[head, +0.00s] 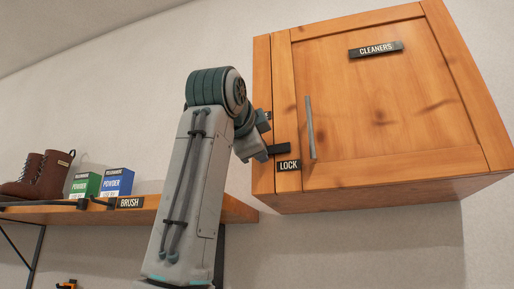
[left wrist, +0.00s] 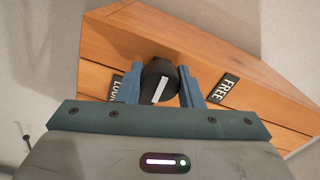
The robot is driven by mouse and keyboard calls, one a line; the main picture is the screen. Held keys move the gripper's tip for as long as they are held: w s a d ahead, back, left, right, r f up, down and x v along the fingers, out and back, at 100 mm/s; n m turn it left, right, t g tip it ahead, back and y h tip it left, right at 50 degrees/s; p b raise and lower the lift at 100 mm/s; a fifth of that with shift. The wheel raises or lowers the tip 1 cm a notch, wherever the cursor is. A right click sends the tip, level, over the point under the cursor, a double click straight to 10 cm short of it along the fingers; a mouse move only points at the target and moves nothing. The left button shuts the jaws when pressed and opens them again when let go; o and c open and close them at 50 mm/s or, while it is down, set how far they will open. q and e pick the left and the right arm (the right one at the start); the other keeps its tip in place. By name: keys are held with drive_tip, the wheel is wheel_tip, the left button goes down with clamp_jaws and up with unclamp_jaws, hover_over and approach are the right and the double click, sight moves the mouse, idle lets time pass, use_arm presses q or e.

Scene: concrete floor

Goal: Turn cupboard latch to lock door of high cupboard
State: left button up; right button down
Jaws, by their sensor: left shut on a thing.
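The high wooden cupboard (head: 380,110) hangs on the wall at the right, its door closed, with a grey bar handle (head: 310,128). My left gripper (head: 265,134) is at the cupboard's left front edge. In the left wrist view, its two fingers are on either side of the round black latch knob (left wrist: 158,74) and shut on it. The knob's white mark runs nearly upright in that picture, between the LOCK label (left wrist: 116,87) and the FREE label (left wrist: 223,88).
A wooden shelf (head: 150,209) at the left, behind my left arm, holds brown boots (head: 50,175), a green powder box (head: 85,185) and a blue powder box (head: 116,182). A BRUSH label (head: 130,203) is on its front edge. The wall below the cupboard is clear.

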use_arm(q)
drive_tip(key=shift+m, duration=0.3)
use_arm(e)
drive_tip(key=shift+r, duration=0.35)
use_arm(q)
drive_tip(key=o, duration=1)
drive_tip(key=shift+c, duration=0.2)
drive_tip(key=shift+s, duration=0.1)
use_arm(e)
drive_tip(key=shift+s+f, duration=0.1)
drive_tip(key=shift+f, duration=0.05)
use_arm(q)
drive_tip(key=shift+s+a, duration=0.1)
drive_tip(key=shift+s, duration=0.15)
drive_tip(key=b+v, duration=0.2)
drive_tip(key=v, duration=0.8)
drive_tip(key=shift+b, duration=0.35)
use_arm(e)
drive_tip(key=shift+t, duration=0.7)
drive_tip(key=shift+s+a+r, duration=0.15)
drive_tip(key=shift+a+r, duration=0.05)
drive_tip(key=shift+r, duration=0.7)
drive_tip(key=shift+s+a+r, duration=0.1)
drive_tip(key=shift+a+r, duration=0.15)
drive_tip(key=shift+r, duration=0.7)
drive_tip(key=shift+s+a+r, duration=0.15)
drive_tip(key=shift+a+r, duration=0.05)
drive_tip(key=shift+r, duration=0.7)
